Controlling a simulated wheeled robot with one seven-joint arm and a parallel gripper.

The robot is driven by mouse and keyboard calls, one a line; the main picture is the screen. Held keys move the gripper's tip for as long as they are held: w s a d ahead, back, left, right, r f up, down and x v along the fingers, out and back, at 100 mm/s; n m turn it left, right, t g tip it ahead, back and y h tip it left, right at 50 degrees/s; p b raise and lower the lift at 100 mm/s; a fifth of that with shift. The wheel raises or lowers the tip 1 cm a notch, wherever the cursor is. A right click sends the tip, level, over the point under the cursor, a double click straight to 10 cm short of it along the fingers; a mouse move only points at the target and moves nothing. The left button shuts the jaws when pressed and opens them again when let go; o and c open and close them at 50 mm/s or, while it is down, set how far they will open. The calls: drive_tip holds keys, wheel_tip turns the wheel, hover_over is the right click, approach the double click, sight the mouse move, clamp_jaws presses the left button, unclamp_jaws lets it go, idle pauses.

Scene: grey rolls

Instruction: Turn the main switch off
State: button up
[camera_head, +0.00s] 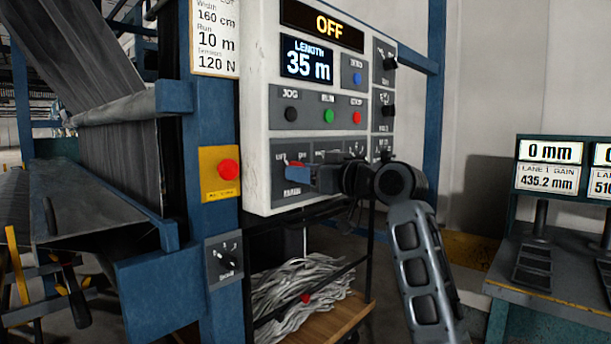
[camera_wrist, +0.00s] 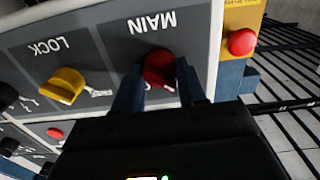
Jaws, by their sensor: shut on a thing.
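The main switch is a red rotary knob (camera_wrist: 157,68) under an upside-down MAIN label in the wrist view. In the head view only a little red of the main switch (camera_head: 295,163) shows above my fingers, low on the white control cabinet (camera_head: 257,110). My gripper (camera_head: 292,176) reaches in from the right and is shut on the knob. In the wrist view the two blue fingers of my gripper (camera_wrist: 160,80) stand on either side of it. The knob's lower part is hidden. The top display (camera_head: 329,25) reads OFF.
A yellow LOCK knob (camera_wrist: 62,87) sits beside the main switch. A red button (camera_head: 228,169) on a yellow plate is left of the cabinet. Small buttons (camera_head: 328,116) lie above. A rack with grey strips (camera_head: 295,290) stands below; a desk with screens (camera_head: 549,152) is at right.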

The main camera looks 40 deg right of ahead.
drive_tip(key=shift+f, duration=0.1)
drive_tip(key=o, duration=1.1)
drive_tip(key=shift+c, duration=0.2)
drive_tip(key=s, duration=0.7)
drive_tip(key=shift+s, duration=0.4)
drive_tip(key=shift+d, duration=0.1)
